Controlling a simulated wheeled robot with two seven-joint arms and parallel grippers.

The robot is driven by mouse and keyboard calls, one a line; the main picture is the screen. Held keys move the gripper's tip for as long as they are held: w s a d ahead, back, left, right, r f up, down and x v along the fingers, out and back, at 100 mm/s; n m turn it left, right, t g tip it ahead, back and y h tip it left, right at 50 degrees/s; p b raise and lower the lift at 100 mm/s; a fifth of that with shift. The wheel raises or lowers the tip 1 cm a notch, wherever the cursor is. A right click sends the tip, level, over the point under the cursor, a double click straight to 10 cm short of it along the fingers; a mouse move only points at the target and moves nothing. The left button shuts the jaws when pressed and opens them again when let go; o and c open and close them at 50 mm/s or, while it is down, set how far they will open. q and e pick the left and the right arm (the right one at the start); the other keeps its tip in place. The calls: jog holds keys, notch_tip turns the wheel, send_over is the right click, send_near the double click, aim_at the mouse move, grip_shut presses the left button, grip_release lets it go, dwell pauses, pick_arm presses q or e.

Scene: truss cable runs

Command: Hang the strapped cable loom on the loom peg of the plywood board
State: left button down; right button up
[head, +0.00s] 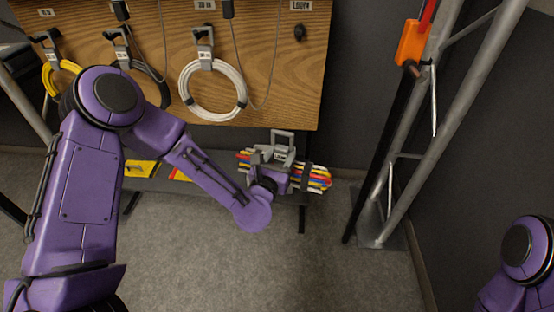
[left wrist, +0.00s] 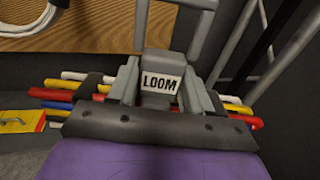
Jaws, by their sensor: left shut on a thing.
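The strapped cable loom (head: 318,178) is a bundle of red, yellow, blue and white cables with dark straps and a grey hanger loop on top. My left gripper (head: 268,162) is shut on it, holding it below the board's lower right edge. In the left wrist view the gripper (left wrist: 162,85) has a finger on each side of the grey block marked LOOM (left wrist: 160,82). The dark loom peg (head: 300,32) is bare, under the LOOM label at the upper right of the plywood board (head: 290,85). My right gripper is out of view.
Yellow (head: 62,78), black and white (head: 212,90) cable coils hang on the board left of the loom peg. Thin cords hang down its face. A metal truss (head: 430,130) with an orange device (head: 412,42) stands right. Yellow items (head: 140,169) lie on a low shelf.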

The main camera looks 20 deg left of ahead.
pick_arm(q)
jog(key=w+r+n+g+y+p, duration=0.1)
jog(key=w+r+p, duration=0.3)
jog(key=r+p, duration=0.7)
jog(key=w+r+n+g+y+p, duration=0.1)
jog(key=w+r+p, duration=0.4)
jog(key=r+p, duration=0.5)
jog(key=shift+w+d+r+n+g+y+p, duration=0.15)
jog(key=shift+d+r+n+g+y+p, duration=0.2)
jog(key=shift+r+y, duration=0.5)
jog(key=shift+a, duration=0.15)
